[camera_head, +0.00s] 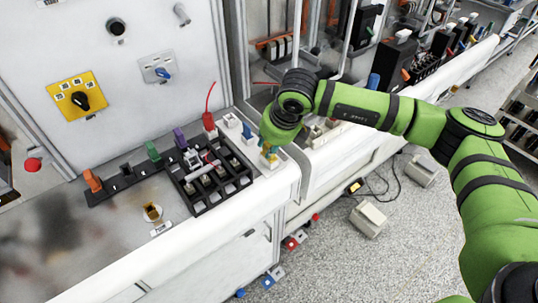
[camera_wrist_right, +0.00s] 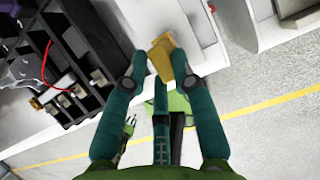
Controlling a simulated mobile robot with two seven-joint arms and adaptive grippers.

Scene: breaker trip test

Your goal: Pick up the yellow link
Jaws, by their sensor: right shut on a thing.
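The yellow link (camera_wrist_right: 162,58) is a small yellow block between my right fingertips in the right wrist view, at the edge of a white surface. My right gripper (camera_wrist_right: 160,62) is shut on it, a teal finger on each side. In the head view my right gripper (camera_head: 268,150) points down over the front right corner of the white bench, to the right of the black rack. There the link is mostly hidden by the fingers. I cannot tell whether it touches the bench. My left gripper is not in view.
A black compartment rack (camera_head: 215,200) stands left of the gripper. Orange (camera_head: 92,181), green (camera_head: 152,151) and purple (camera_head: 180,139) pieces line up behind it. A red plug (camera_head: 209,121) with a wire stands near. The bench's left part (camera_head: 90,245) is clear.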

